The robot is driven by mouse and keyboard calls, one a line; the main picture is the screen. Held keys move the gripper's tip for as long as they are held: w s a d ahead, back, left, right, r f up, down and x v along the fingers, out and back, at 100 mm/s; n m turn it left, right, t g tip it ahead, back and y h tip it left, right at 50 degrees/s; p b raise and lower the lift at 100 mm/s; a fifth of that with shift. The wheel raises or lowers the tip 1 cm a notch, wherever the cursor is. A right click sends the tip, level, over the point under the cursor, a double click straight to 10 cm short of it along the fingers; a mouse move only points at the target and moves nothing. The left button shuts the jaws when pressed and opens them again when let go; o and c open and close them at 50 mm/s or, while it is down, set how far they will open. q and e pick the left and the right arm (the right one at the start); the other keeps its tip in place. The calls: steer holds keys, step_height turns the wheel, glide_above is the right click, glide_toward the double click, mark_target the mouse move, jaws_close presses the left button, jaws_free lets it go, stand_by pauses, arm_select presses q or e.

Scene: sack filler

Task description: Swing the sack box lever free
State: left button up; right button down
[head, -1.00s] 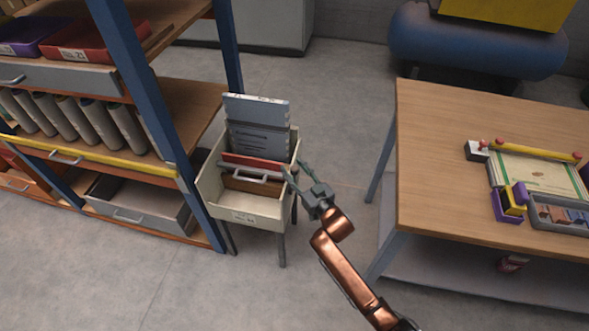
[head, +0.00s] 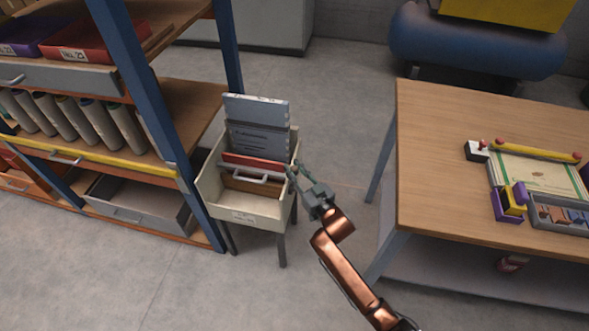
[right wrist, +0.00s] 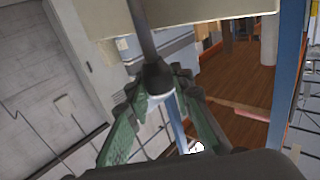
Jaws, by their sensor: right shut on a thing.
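The sack box (head: 262,208) is a cream open-topped box on dark legs, between the shelf rack and the table. Its lever (right wrist: 146,35) shows in the right wrist view as a dark rod with a rounded knob, in front of the cream box wall (right wrist: 205,10). My right gripper (head: 296,169) is at the right side of the box. Its green fingers (right wrist: 160,100) are shut on the lever near the knob. In the head view I cannot make out the lever apart from the fingers. My left gripper is out of view.
Upright grey-blue panels (head: 257,125) and a pale handle (head: 250,178) are inside the box. The shelf rack (head: 150,85) stands close on the left. The wooden table (head: 450,170) is at the right. Open floor lies between box and table.

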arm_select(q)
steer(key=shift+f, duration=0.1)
arm_select(e)
steer(key=shift+s+f, duration=0.1)
steer(key=shift+s+f, duration=0.1)
steer(key=shift+s, duration=0.05)
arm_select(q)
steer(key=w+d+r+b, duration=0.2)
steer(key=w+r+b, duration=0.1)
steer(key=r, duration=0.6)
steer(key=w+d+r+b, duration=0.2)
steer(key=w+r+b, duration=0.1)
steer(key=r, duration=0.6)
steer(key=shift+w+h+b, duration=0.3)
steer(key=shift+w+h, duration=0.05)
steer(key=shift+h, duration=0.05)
arm_select(e)
steer(key=s+a+f+n+t+y, duration=0.2)
steer(key=s+n+t+y, duration=0.1)
steer(key=s+n, duration=0.3)
steer(key=shift+s+n+y, duration=0.2)
steer(key=shift+n+y, duration=0.1)
steer(key=shift+y, duration=0.3)
steer(key=shift+a, duration=0.1)
steer(key=c, duration=1.7)
jaws_free()
steer(key=shift+o, duration=0.2)
